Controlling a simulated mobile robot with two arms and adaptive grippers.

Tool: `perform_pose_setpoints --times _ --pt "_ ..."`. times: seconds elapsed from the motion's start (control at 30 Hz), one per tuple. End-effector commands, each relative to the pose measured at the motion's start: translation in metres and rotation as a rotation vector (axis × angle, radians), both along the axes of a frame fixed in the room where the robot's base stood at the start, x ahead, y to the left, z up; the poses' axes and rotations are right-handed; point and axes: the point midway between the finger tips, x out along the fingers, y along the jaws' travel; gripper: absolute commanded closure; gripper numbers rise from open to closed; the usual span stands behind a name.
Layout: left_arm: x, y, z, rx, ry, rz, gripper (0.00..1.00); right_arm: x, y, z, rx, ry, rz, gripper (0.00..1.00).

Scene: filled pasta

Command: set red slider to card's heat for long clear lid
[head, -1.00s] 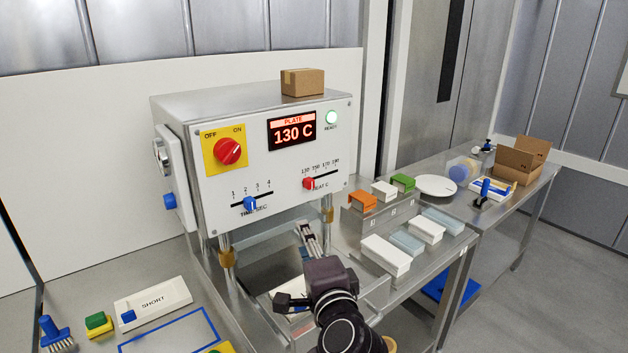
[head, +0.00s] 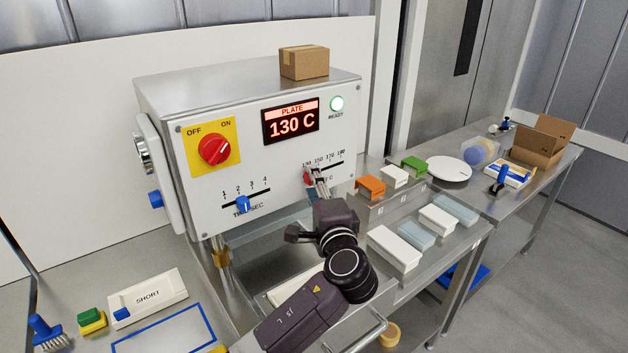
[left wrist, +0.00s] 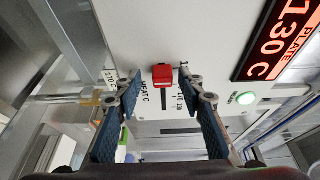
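The red heat slider (head: 308,177) sits at the low, 130 end of its scale on the sealer's white front panel (head: 190,203). In the left wrist view the red slider (left wrist: 162,76) lies between my spread fingers, ahead of the tips; contact is not visible. My left gripper (head: 318,184) is open in front of the slider and covers part of the heat label. The plate display (head: 291,120) reads 130 C. A blue-edged sheet (head: 165,335), cut off at the bottom, shows no readable text. My right gripper is out of view.
The red on/off knob (head: 214,149) and blue time slider (head: 243,204) are left on the panel. Below are a white SHORT block (head: 148,298) and a brush (head: 47,335).

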Motion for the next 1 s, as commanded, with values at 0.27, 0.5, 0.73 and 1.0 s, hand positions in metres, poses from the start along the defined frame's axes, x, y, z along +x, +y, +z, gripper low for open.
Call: perform_pose_setpoints --times 0.27,0.5,0.73,1.0 --pt "0.0018 0.0001 -0.0004 -0.001 0.0 -0.001 0.64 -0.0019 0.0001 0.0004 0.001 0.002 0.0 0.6" --pt "0.0016 0.0 -0.0006 -0.001 0.001 -0.001 0.89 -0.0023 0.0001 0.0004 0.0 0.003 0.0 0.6" --pt "0.0015 0.0 -0.0013 0.0 0.002 -0.001 1.0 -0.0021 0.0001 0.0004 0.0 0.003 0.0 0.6" --pt "0.0042 -0.0046 -0.004 -0.003 0.002 -0.002 1.0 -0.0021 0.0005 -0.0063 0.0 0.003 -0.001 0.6"
